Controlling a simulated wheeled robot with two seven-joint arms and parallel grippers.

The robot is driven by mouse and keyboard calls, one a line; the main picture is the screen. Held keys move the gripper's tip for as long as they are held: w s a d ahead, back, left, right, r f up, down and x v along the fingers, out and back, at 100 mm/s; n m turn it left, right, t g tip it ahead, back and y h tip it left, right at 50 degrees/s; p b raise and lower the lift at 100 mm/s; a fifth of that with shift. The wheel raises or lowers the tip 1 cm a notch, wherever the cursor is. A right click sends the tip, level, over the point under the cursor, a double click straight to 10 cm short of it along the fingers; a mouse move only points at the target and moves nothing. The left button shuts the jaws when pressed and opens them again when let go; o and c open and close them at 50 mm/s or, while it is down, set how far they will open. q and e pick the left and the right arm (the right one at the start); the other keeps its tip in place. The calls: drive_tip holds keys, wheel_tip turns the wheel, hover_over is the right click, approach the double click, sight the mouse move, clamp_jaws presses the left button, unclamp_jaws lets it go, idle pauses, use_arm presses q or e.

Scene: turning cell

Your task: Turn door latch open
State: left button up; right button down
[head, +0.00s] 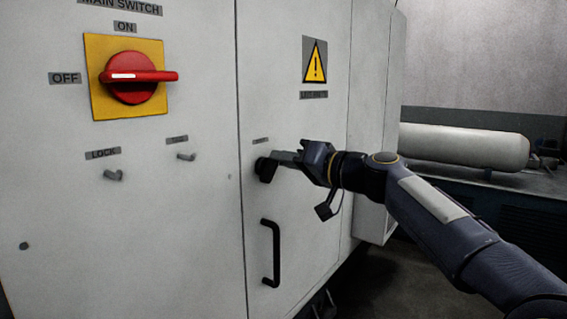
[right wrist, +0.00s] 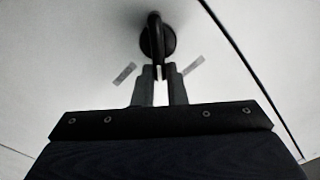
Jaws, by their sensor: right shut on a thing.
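The black door latch (head: 265,170) sits on the grey cabinet door, left of my right gripper (head: 284,158). In the right wrist view the latch (right wrist: 154,38) has a round base and a bent lever. The two fingers of my right gripper (right wrist: 159,80) are shut on the lever's end, one on each side. The fingers hide part of the lever in the head view. My left gripper is not in view.
A black door handle (head: 271,253) is below the latch. A yellow warning sign (head: 315,62) is above my arm. A white cylinder (head: 463,146) lies at the right.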

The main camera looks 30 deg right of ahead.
drive_tip(key=m, duration=0.3)
drive_tip(key=f+m, duration=0.1)
drive_tip(key=m, duration=0.2)
drive_tip(key=f+m, duration=0.1)
drive_tip(key=m, duration=0.2)
drive_tip(key=shift+w+d+m, duration=0.2)
drive_tip(key=shift+d+m, duration=0.2)
idle(0.4)
drive_tip(key=c, duration=1.5)
unclamp_jaws()
drive_tip(key=shift+o, duration=0.2)
drive_tip(key=v, duration=0.8)
drive_tip(key=shift+b, duration=0.35)
drive_tip(key=shift+w, duration=0.1)
